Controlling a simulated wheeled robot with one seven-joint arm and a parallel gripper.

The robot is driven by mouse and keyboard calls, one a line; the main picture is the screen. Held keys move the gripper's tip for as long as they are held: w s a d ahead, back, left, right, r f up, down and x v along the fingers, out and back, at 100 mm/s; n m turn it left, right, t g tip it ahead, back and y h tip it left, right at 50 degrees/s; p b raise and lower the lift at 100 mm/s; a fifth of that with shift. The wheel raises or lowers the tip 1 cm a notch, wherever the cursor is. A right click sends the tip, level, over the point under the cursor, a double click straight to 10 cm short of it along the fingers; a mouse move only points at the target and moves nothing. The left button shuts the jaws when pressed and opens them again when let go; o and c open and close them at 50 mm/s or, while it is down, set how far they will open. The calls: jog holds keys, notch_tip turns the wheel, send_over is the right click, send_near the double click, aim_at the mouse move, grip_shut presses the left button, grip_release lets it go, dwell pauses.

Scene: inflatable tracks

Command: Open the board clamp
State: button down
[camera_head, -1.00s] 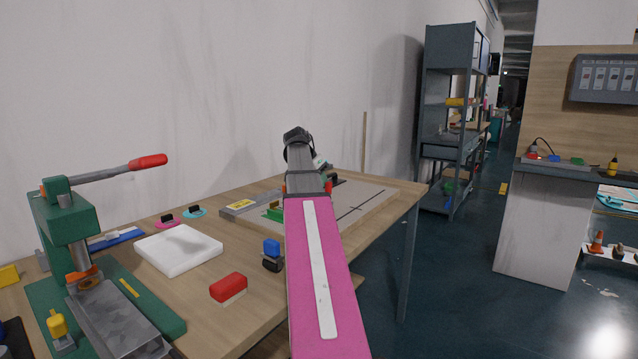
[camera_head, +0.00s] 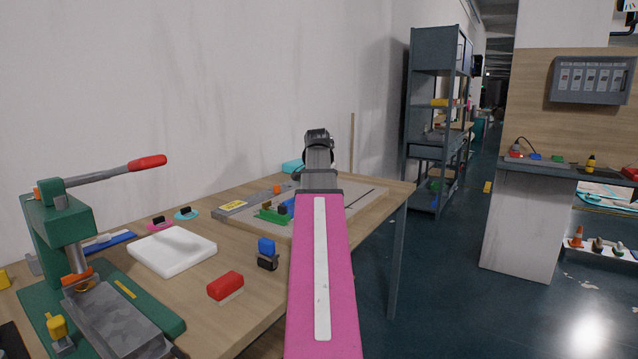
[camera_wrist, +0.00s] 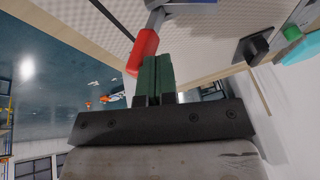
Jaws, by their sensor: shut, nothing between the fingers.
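In the wrist view, a red handle (camera_wrist: 142,52) on a grey metal lever (camera_wrist: 156,18) stands over a pale dotted board; it looks like the board clamp's handle. My gripper (camera_wrist: 158,62) has its dark green fingers pressed together, with nothing between them. The fingertips are right beside the handle, on its right in this view; I cannot tell whether they touch it. In the head view, my pink arm and wrist reach over the grey board (camera_head: 345,205) on the table and hide the clamp and the fingers.
A green block (camera_head: 272,216) and an orange piece (camera_head: 277,188) sit on the board. A green press (camera_head: 70,230) with a red-tipped lever, a white slab (camera_head: 172,250) and a red block (camera_head: 225,286) stand on the nearer table. A cyan object (camera_head: 292,166) is at the wall.

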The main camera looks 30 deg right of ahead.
jog(key=shift+s+d+f+m+t+y, duration=0.2)
jog(key=shift+s+f+t+y, duration=0.1)
jog(key=shift+s+t, duration=0.3)
jog(key=shift+s+d+f+m+t+y, duration=0.15)
jog(key=shift+s+t+y, duration=0.15)
jog(key=shift+s+t, duration=0.25)
jog(key=shift+s+d+f, duration=0.15)
jog(key=shift+f, duration=0.1)
jog(key=shift+s+f, duration=0.1)
